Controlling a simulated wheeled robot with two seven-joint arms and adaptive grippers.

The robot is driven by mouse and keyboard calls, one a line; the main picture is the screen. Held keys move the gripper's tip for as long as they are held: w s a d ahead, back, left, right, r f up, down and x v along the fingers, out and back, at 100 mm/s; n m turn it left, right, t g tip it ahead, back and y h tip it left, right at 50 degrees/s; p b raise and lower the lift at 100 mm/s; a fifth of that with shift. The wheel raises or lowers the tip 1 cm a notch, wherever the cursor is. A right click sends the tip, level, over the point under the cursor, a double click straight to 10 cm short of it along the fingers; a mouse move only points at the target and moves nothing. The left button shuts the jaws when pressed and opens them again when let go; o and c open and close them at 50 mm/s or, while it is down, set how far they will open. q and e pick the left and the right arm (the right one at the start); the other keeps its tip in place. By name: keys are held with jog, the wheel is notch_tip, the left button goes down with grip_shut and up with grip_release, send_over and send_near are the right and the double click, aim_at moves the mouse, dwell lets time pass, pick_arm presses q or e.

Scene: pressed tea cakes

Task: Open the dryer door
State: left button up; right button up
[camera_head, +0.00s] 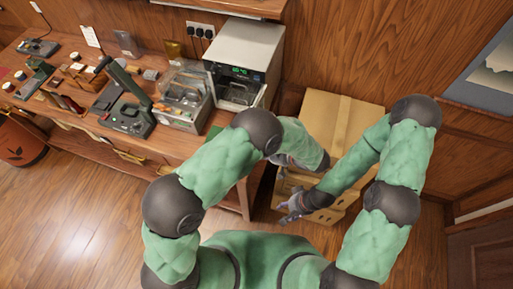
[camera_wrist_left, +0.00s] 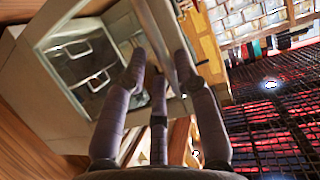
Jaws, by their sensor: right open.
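The dryer (camera_head: 243,48) is a pale box with a green digital display at the right end of the counter. In the left wrist view the dryer's window (camera_wrist_left: 83,62), with wire racks inside, fills the upper left. My left gripper (camera_wrist_left: 160,72) has its dark fingers spread around a long grey bar (camera_wrist_left: 158,28) along the dryer's front edge; whether they touch it is unclear. In the head view that hand is mostly hidden by my arm. My right gripper (camera_head: 290,207) is open and empty, low before wooden boxes.
A clear-lidded machine (camera_head: 182,97) and a dark green scale-like device (camera_head: 128,115) sit left of the dryer. The wooden floor (camera_head: 85,215) at the left front is clear.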

pick_arm(q)
notch_tip(320, 180, up, 9)
dwell(0.3)
dwell(0.5)
